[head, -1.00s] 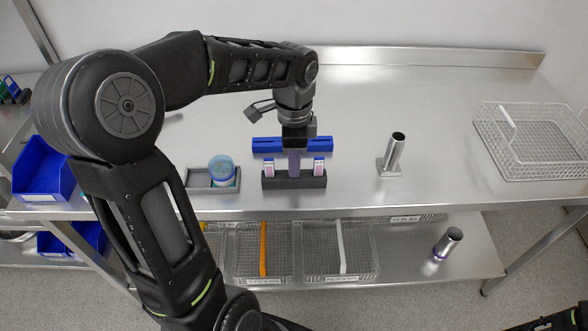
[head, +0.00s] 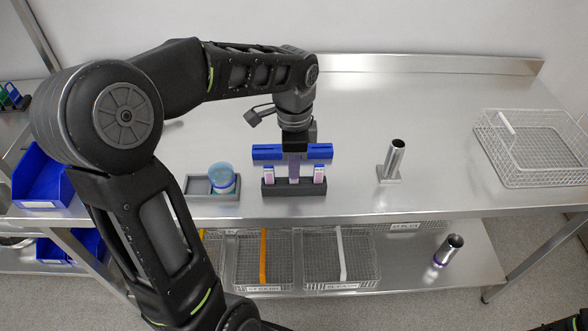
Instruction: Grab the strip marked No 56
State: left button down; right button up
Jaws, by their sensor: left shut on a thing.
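A dark block (head: 294,188) near the front edge of the steel table holds upright strips. A left strip (head: 269,175) and a right strip (head: 319,175) stand at its ends, pale with pinkish-purple marking. My left gripper (head: 295,154) points down over the block's middle and is shut on a purple strip (head: 294,170) between the other two. The held strip's lower end is at the block's top; I cannot tell whether it is still seated. Its upper end is hidden by the gripper. No number is readable on any strip. My right gripper is not in view.
A blue bar-shaped piece (head: 265,152) shows behind the gripper. A grey tray (head: 199,186) with a teal-topped round container (head: 221,177) stands left. A metal tube (head: 395,158) and wire basket (head: 531,160) stand right. Bare tabletop lies between tube and basket.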

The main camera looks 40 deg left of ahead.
pick_arm(q)
notch_tip(320, 180, up, 9)
jog(key=shift+r, duration=0.15)
jog(key=shift+r, duration=0.1)
dwell(0.7)
